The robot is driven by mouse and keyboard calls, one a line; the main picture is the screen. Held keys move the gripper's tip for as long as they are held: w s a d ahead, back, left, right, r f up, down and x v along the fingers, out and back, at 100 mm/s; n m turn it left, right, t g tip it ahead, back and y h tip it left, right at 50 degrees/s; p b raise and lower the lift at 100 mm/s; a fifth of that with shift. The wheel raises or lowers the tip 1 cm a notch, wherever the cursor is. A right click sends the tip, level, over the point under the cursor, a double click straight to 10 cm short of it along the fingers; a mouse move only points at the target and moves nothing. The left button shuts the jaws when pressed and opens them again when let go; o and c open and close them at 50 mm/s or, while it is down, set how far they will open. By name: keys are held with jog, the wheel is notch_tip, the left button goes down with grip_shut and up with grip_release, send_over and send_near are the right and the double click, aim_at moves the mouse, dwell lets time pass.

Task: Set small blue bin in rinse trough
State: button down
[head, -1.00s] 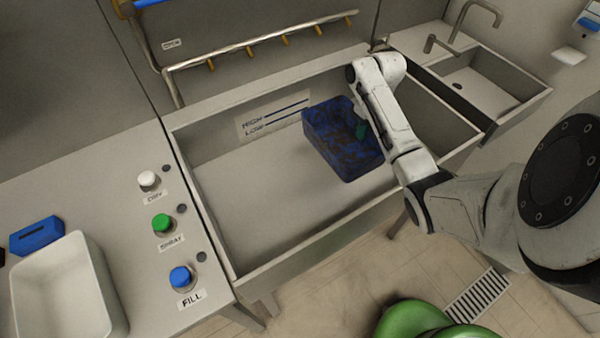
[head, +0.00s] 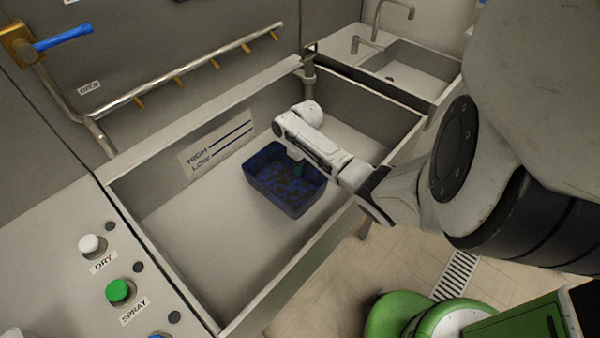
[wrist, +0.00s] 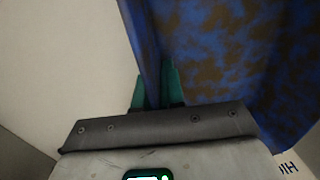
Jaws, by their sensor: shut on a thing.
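The small blue bin (head: 272,190), mottled with brown stains, is inside the rinse trough (head: 165,243), right of the HIGH/LOW label. It looks upright and low, near the trough floor; I cannot tell whether it touches. In the wrist view, the green fingers of my gripper (wrist: 158,88) pinch the wall of the blue bin (wrist: 235,60), with one finger on each side. The fingertips are partly hidden by the bin and the wrist.
A spray pipe with brass nozzles (head: 180,80) runs along the trough's back. White DRY (head: 92,245) and green SPRAY (head: 119,291) buttons sit on the left counter. A sink (head: 400,75) lies beyond the trough. The trough floor left of the bin is clear.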

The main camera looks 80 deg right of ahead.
jog(key=shift+f, duration=1)
jog(key=shift+f, duration=0.1)
jog(key=shift+f, duration=0.15)
jog(key=c, duration=1.2)
grip_release()
jog(key=shift+c, duration=0.2)
notch_tip(320, 180, up, 12)
jog(key=d, duration=0.1)
jog(key=shift+s+r, duration=0.25)
jog(key=shift+s, duration=0.05)
